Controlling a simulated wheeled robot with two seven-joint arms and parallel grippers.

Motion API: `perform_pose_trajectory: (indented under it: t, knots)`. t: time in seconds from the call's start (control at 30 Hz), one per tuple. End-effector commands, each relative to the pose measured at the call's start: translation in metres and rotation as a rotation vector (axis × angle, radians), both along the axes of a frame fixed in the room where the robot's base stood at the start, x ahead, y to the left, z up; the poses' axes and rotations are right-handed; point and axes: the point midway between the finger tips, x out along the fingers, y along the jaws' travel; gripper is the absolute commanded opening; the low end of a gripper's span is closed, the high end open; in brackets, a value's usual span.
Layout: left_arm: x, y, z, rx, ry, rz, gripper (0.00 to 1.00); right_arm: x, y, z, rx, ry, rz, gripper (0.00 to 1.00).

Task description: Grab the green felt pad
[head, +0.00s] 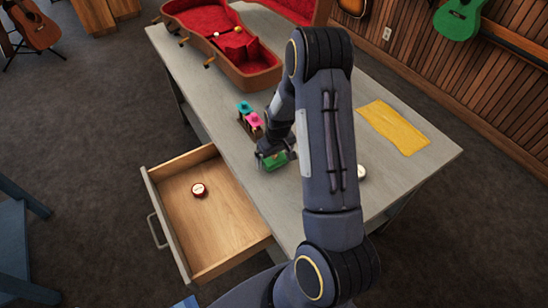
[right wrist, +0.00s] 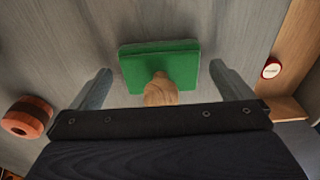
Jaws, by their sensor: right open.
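The green felt pad (head: 275,161) lies on the grey table near its front edge, below my right gripper. In the right wrist view the green felt pad (right wrist: 160,62) is a flat green block with a round wooden knob (right wrist: 160,90) on it. My right gripper (right wrist: 158,85) is open, with one finger on either side of the pad and a gap to each. In the head view my right gripper (head: 271,158) partly covers the pad. My left gripper is not in view.
An open drawer holds a red-and-white round tin (head: 199,190). A wooden rack with pink and teal pieces (head: 250,118) stands behind the pad. A yellow cloth (head: 394,127), a white round item (head: 361,172) and an open red-lined case (head: 262,78) are on the table.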

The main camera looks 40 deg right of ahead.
Motion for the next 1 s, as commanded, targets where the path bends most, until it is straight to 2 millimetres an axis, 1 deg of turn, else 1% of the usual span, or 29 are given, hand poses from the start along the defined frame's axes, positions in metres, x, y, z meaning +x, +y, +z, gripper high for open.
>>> perform_pose_trajectory:
  t: [0.2, 0.23, 0.57, 0.83, 1.0]
  knots:
    - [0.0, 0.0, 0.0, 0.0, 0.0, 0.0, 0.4, 0.001, 0.0, -0.001, 0.0, -0.002, 0.0, 1.0]
    - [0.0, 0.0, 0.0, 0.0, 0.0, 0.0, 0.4, 0.001, 0.0, -0.001, 0.0, -0.002, 0.0, 0.97]
    - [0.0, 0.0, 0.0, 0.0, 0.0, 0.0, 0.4, 0.001, 0.0, -0.001, 0.0, -0.002, 0.0, 0.54]
    - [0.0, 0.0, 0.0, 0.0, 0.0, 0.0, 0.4, 0.001, 0.0, 0.001, 0.0, -0.003, 0.0, 0.53]
    - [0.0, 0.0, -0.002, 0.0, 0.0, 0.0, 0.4, 0.002, 0.0, 0.011, -0.002, -0.005, 0.001, 0.53]
